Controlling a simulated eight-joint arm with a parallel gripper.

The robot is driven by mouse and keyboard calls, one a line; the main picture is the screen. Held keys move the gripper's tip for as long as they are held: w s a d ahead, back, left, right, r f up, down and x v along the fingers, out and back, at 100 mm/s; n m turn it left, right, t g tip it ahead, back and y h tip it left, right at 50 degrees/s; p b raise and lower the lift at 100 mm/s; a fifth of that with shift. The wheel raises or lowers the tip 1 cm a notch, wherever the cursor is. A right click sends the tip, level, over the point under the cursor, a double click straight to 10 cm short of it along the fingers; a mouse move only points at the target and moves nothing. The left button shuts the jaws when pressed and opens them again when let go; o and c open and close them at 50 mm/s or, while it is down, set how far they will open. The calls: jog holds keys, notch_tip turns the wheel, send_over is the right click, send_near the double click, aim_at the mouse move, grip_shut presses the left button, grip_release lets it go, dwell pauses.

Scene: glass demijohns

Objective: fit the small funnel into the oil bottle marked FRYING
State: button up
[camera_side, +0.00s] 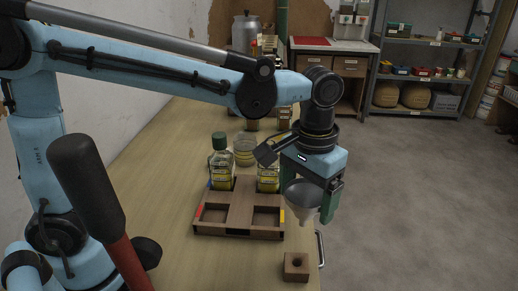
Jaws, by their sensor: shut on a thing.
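My gripper (309,196) is shut on a small grey funnel (304,193) and holds it upright, spout down, above the table's right edge. The funnel is to the right of a dark wooden tray (240,223) and apart from both bottles. One oil bottle (220,172), with a dark green cap and yellowish oil, stands in the tray's back left compartment. A second oil bottle (268,180) stands in the back right compartment. Its top is hidden behind my gripper, so I cannot tell whether it is open. The bottle labels are too small to read, so I cannot tell which says FRYING.
The tray's two front compartments are empty. A glass jar (244,150) stands behind the bottles. A wooden block with a hole (296,266) lies near the front right edge, beside a metal handle (320,248). The front left tabletop (205,265) is clear.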

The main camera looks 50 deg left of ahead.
jog(key=w+a+r, duration=0.4)
jog(key=a+r, duration=0.2)
jog(key=a, duration=0.3)
jog(key=w+a+r, duration=0.4)
jog(key=a+r, duration=0.3)
jog(key=a, duration=0.3)
jog(key=shift+w+d+f, duration=0.1)
jog(key=shift+f, duration=1.25)
jog(key=shift+w+d+f, duration=0.1)
jog(key=shift+f, duration=1.25)
jog(key=o, duration=0.8)
jog(key=shift+f, duration=0.2)
jog(key=c, duration=1.1)
jog(key=shift+f, duration=2.05)
jog(key=o, duration=1.4)
